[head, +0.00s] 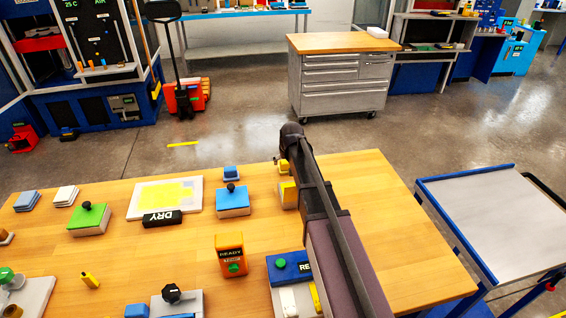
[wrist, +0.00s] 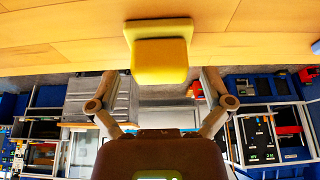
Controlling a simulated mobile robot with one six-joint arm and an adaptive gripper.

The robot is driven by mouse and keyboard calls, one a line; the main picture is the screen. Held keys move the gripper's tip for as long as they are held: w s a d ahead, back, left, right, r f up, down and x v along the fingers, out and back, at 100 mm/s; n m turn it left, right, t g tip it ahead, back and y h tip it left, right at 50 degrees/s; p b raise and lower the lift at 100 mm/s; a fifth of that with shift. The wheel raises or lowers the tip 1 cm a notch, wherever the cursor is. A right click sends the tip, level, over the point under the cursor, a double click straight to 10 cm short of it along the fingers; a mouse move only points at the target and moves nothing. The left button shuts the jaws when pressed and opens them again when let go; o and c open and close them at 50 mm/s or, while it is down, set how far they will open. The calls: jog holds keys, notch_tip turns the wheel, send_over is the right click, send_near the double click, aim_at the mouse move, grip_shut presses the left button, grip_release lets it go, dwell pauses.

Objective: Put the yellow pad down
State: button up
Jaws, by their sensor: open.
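The yellow pad (head: 288,194) stands on the wooden table near its far edge, partly hidden behind my arm in the head view. In the wrist view, which looks upside down, the yellow pad (wrist: 160,62) shows as a block on a wider yellow base against the table. My gripper (wrist: 159,76) is open, with one finger on each side of the pad and a visible gap to both. In the head view my gripper (head: 283,166) is at the pad, its fingers mostly hidden.
A blue pad (head: 232,200) and a small blue block (head: 230,173) stand just left of the yellow pad. A white tray with a yellow area (head: 134,205), a green pad (head: 88,220) and an orange READY box (head: 230,255) are also on the table. Bare wood lies right of my arm.

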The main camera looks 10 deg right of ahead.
jog(key=p+v, duration=1)
jog(key=v, duration=0.1)
jog(key=shift+r, duration=0.35)
jog(key=shift+s, duration=0.1)
dwell(0.8)
